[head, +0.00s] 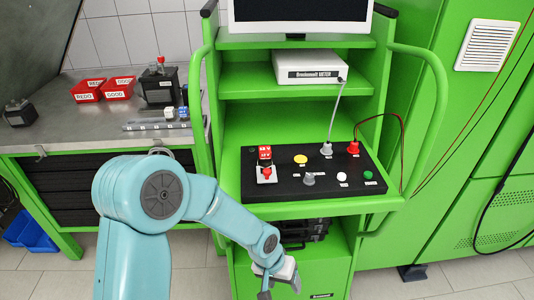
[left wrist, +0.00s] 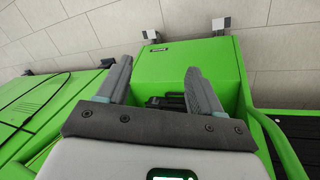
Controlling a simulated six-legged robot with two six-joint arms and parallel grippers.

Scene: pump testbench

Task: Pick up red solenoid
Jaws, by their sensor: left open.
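A small red block with white markings, apparently the red solenoid (head: 265,154), sits at the left of the black control panel (head: 312,196) on the green bench in the head view. A red knob on a white base is just in front of it. My left gripper (head: 279,284) is low in front of the bench, below the panel's shelf and well apart from the red block. In the left wrist view my left gripper (left wrist: 158,68) has its two fingers spread with nothing between them. The red block does not show there. My right gripper is in neither view.
The panel also carries a yellow button (head: 300,159), a grey plug (head: 326,149) and a red plug (head: 353,147) with cables. Green rails flank the bench. The left table holds red bins (head: 87,91), a black device (head: 159,86) and a metal rack (head: 156,125) beside white and blue blocks.

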